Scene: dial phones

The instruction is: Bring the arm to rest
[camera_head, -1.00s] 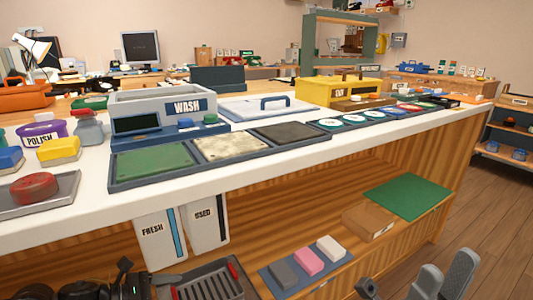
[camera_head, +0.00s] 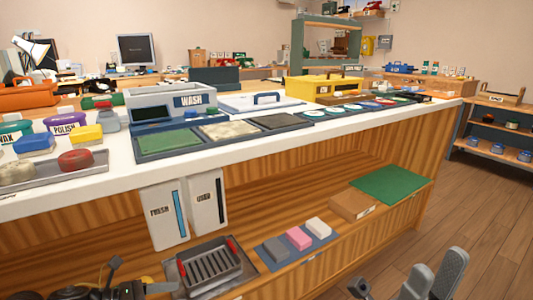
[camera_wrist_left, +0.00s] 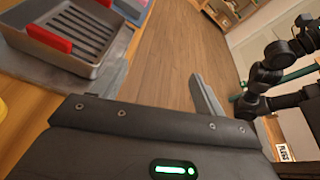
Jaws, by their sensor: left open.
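My left gripper (camera_wrist_left: 158,75) is open and empty in the left wrist view, with bare wood floor between its fingers. In the head view my left arm and gripper (camera_head: 138,276) show dark at the bottom left, partly cut off, beside the grey ribbed tray with red handles (camera_head: 205,282). That tray also shows at the upper left of the left wrist view (camera_wrist_left: 62,68). My right gripper (camera_head: 440,268) shows at the bottom right of the head view. Its two grey fingers stand apart, pointing up, with nothing between them.
The white counter (camera_head: 250,146) runs across the head view. On the wooden shelf below stand the FRESH bin (camera_head: 162,222), USED bin (camera_head: 204,210), a blue mat with coloured blocks (camera_head: 272,250), a cardboard box (camera_head: 352,204) and a green sheet (camera_head: 390,184). Floor is free at right.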

